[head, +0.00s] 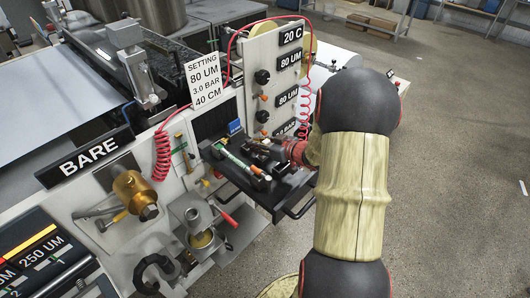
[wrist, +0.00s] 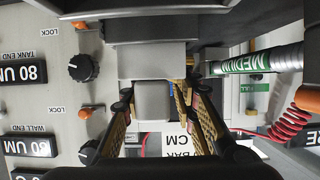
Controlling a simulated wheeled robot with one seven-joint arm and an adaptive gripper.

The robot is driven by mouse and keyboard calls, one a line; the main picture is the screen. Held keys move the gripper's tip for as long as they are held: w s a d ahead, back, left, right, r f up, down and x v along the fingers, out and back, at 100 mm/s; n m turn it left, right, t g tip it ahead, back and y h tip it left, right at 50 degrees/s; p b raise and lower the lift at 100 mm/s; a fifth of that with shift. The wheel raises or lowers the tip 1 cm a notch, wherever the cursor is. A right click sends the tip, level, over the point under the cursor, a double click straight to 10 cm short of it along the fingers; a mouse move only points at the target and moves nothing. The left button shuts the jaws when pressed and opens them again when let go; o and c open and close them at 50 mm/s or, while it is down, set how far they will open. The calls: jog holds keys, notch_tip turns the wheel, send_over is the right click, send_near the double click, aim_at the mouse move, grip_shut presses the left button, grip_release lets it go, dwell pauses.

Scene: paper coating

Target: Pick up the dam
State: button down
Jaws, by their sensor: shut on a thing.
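A pale grey block (wrist: 152,62), which I take to be the dam, sits between my fingertips in the wrist view. My gripper (wrist: 154,92) is shut on it, with one patterned finger on each side. In the head view my gripper (head: 262,148) is over the black tray (head: 279,204) below the control panel, and my arm comes in from the right. The block is too small and covered there to make out. I cannot tell whether it is touching the tray.
A rod with a green MEDIUM label (wrist: 240,63) lies beside my gripper; it also shows on the tray in the head view (head: 240,164). The upright panel (head: 262,50) with knobs stands close behind. A red coiled hose (head: 162,155) hangs at left. Open floor lies right.

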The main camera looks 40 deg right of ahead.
jog(key=shift+d+r, duration=0.1)
jog(key=shift+d, duration=0.15)
